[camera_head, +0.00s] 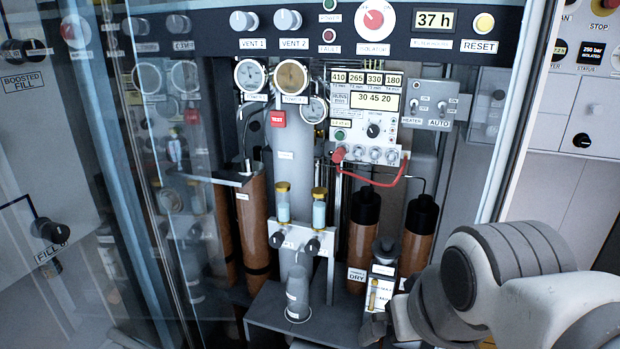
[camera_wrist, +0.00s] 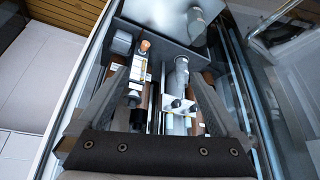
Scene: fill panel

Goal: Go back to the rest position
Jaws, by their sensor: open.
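My gripper (camera_wrist: 158,78) is open in the wrist view, with one dark finger on each side and nothing between the tips. Beyond the gap are a white instrument block with an orange-brown top (camera_wrist: 143,50) and a grey upright column (camera_wrist: 182,72). In the head view my pale arm (camera_head: 520,285) reaches in from the lower right, in front of the open cabinet. Its end lies low, close to a small white unit with a "DRY" label beside it (camera_head: 380,285). I cannot tell whether they touch.
A clear door or glass pane (camera_head: 150,180) stands at the left of the cabinet. Inside are brown cylinders (camera_head: 256,225), two yellow-capped vials (camera_head: 283,205), a grey cup-like part (camera_head: 298,295) and a red cable (camera_head: 380,180). A pale door frame (camera_head: 515,110) edges the right.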

